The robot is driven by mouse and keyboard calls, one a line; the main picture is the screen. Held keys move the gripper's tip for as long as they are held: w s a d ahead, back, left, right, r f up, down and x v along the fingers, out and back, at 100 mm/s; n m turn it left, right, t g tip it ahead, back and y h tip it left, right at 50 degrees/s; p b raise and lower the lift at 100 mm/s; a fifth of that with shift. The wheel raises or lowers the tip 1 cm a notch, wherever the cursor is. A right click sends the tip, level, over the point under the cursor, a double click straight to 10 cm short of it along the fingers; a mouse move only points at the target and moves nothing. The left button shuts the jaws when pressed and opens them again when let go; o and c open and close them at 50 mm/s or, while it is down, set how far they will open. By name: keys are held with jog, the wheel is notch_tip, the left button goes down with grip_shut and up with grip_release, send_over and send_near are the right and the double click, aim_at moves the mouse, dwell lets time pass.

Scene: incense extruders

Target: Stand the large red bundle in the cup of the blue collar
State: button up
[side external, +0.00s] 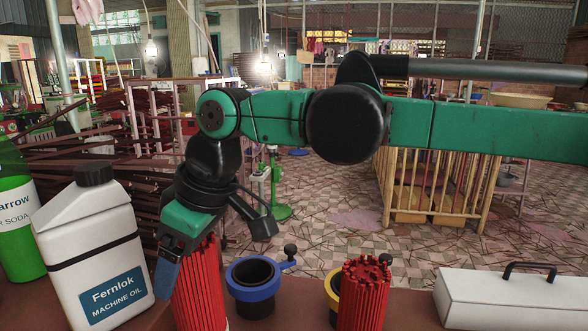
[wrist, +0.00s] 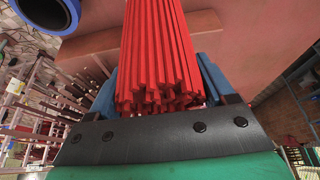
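A tall large red bundle (side external: 200,290) of thin sticks stands roughly upright at the left, its lower end cut off by the frame. My gripper (side external: 168,275) reaches down over it. In the wrist view the blue fingers lie close along both sides of the red bundle (wrist: 160,60), and they look shut on it. I cannot tell whether its bottom touches the table. The blue collar (side external: 238,292), with a dark round cup and a black-knobbed handle, stands to the right of the bundle, its cup empty. In the wrist view the blue collar (wrist: 70,13) is at the top left.
Another red bundle (side external: 363,300) stands to the right, in front of a yellow collar (side external: 332,283). A white machine oil jug (side external: 95,250) and a green bottle (side external: 18,225) stand left of my gripper. A white box (side external: 490,295) with a black handle is at the right.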

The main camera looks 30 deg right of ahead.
jog(key=shift+o, duration=1.3)
jog(key=shift+r, duration=0.1)
